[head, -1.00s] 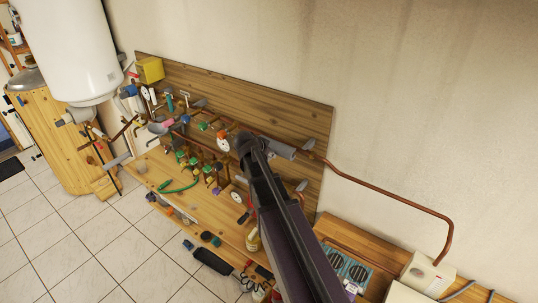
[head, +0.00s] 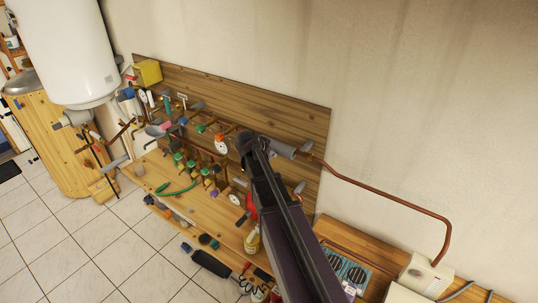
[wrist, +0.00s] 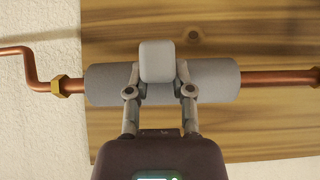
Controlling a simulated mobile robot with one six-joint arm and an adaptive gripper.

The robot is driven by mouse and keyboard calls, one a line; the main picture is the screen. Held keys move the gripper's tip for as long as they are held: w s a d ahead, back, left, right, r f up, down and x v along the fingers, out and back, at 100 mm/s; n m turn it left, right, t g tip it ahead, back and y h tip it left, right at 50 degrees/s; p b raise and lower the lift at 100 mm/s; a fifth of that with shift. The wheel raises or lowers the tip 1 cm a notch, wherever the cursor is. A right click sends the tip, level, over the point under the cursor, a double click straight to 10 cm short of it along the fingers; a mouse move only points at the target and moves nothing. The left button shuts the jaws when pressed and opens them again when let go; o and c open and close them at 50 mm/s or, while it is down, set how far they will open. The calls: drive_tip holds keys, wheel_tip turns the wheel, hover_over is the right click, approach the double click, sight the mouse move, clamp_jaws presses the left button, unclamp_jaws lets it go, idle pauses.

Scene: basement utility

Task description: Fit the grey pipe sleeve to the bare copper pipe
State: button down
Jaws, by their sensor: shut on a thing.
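The grey pipe sleeve (wrist: 215,80) lies lengthwise along the copper pipe (wrist: 278,79) in the wrist view. Copper comes out in line with both of its ends. Whether the sleeve closes fully around the pipe at the back is hidden. My gripper (wrist: 158,64) is shut on the sleeve near its middle, with a pale grey block between the fingers. In the head view the sleeve (head: 284,149) shows just right of my gripper (head: 248,140), in front of the wooden backboard; my arm hides part of it.
A brass nut (wrist: 68,86) sits on the pipe left of the sleeve in the wrist view. The backboard (head: 300,112) carries other pipes and valves. Several tools lie on the bench below. A white boiler (head: 68,50) hangs at left. The upper right wall is bare.

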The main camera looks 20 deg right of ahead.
drive_tip(key=shift+w+d, duration=0.55)
drive_tip(key=shift+d, duration=0.25)
drive_tip(key=shift+c, duration=2.1)
unclamp_jaws()
drive_tip(key=shift+s+a, duration=0.1)
drive_tip(key=s+a, duration=0.5)
drive_tip(key=a, duration=0.2)
drive_tip(key=shift+a, duration=0.2)
